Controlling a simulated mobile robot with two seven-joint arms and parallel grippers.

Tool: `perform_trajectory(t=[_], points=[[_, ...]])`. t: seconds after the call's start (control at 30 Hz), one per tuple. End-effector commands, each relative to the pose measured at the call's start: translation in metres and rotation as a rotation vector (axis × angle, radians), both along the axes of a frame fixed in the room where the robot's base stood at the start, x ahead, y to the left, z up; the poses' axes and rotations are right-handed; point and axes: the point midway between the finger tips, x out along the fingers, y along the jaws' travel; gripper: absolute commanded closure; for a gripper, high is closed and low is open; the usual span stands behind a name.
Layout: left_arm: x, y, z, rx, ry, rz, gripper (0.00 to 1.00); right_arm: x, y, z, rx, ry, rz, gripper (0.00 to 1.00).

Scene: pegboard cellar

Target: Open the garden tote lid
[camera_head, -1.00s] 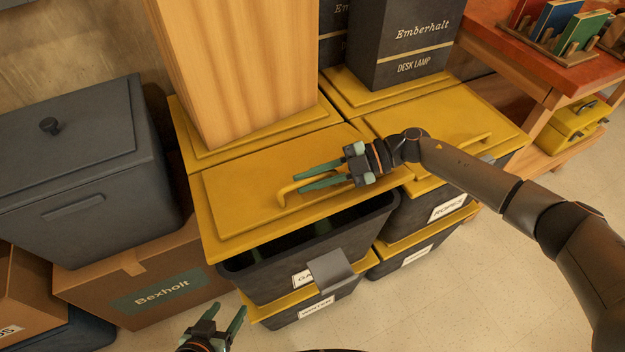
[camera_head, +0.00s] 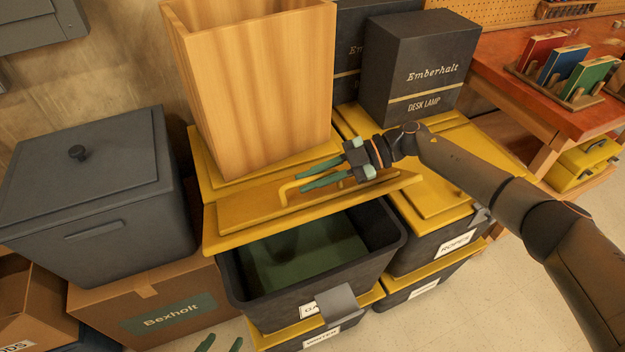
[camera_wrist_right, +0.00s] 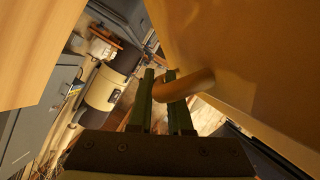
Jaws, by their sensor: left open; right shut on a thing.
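The garden tote (camera_head: 268,305) is a dark grey bin with a partly hidden "GA…" label and a grey latch (camera_head: 340,303) hanging at its front. Its yellow lid (camera_head: 228,226) is tilted up at the front, so the dark green inside (camera_head: 305,252) shows. My right gripper (camera_head: 300,183) is shut on the lid's yellow bar handle (camera_head: 284,194). In the right wrist view the handle (camera_wrist_right: 190,84) passes at the green fingers (camera_wrist_right: 160,82). My left gripper (camera_head: 222,344) is open and empty at the bottom edge, low in front of the totes; only its fingertips show.
A tall wooden box (camera_head: 255,95) stands on yellow lidding just behind the raised lid. Dark Emberhalt lamp boxes (camera_head: 415,70) stand behind right. The Ropes tote (camera_head: 420,245) is close on the right. A grey lidded bin (camera_head: 95,210) on a Bexholt carton (camera_head: 150,310) is left.

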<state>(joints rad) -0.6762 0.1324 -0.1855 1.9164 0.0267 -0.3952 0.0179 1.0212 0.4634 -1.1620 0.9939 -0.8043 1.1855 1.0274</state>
Motion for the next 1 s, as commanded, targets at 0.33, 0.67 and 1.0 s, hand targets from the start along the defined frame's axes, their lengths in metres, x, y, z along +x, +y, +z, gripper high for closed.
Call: perform_trajectory(t=[0.33,0.67,1.0], points=[[-0.001,0.0,-0.001,0.001,0.003,0.001,0.37,0.001,0.0,0.0,0.001,-0.003,-0.002,0.7],[-0.001,0.0,-0.003,0.001,0.006,0.0,0.37,0.002,-0.013,0.004,-0.001,-0.002,-0.003,0.7],[-0.003,-0.004,-0.012,-0.003,0.017,-0.007,0.37,0.01,-0.079,0.028,-0.001,-0.005,-0.007,0.7]])
